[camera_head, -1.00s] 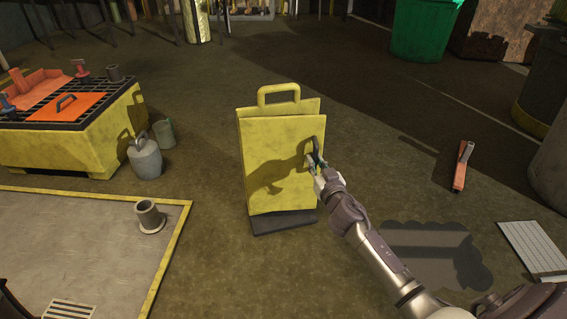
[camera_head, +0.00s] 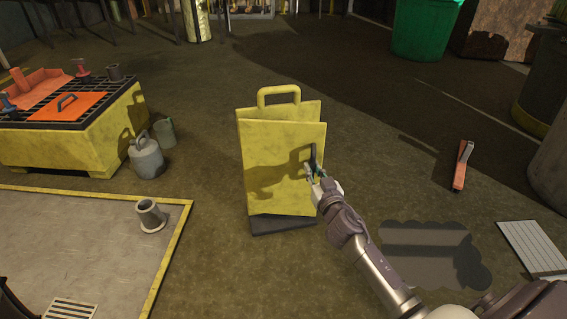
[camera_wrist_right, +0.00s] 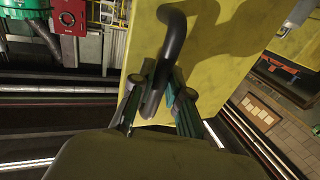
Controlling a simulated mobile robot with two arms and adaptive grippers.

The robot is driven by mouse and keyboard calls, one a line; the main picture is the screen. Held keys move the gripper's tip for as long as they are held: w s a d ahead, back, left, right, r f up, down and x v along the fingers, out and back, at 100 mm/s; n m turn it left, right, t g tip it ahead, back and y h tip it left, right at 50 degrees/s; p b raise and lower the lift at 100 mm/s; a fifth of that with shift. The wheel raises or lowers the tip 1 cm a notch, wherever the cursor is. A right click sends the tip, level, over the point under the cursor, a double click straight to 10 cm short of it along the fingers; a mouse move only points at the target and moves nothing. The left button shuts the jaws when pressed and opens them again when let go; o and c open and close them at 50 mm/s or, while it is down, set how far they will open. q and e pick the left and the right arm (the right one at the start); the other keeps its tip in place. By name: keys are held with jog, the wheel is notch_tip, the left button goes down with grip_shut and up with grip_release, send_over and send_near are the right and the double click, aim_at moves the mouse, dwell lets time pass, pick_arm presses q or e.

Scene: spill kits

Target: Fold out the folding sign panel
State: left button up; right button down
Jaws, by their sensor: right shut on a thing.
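The yellow folding sign (camera_head: 289,109) stands upright on a dark base (camera_head: 283,224), with a loop handle on top. Its front panel (camera_head: 270,180) is swung a little out from the panel behind, with a gap showing along the top. A dark bar handle (camera_head: 314,155) sits near the front panel's right edge. My right gripper (camera_head: 314,175) is shut on this handle. In the right wrist view the handle (camera_wrist_right: 172,45) passes between the two fingers, against the yellow panel (camera_wrist_right: 225,60). My left gripper is not in view.
A yellow spill pallet (camera_head: 95,150) and a grey can (camera_head: 145,157) stand left. A dark puddle (camera_head: 425,250), a white grate (camera_head: 533,248) and an orange-red tool (camera_head: 462,165) lie right.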

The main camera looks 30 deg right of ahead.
jog(key=shift+s+a, duration=0.15)
jog(key=shift+a, duration=0.1)
jog(key=shift+s+a, duration=0.9)
jog(key=shift+a, duration=0.1)
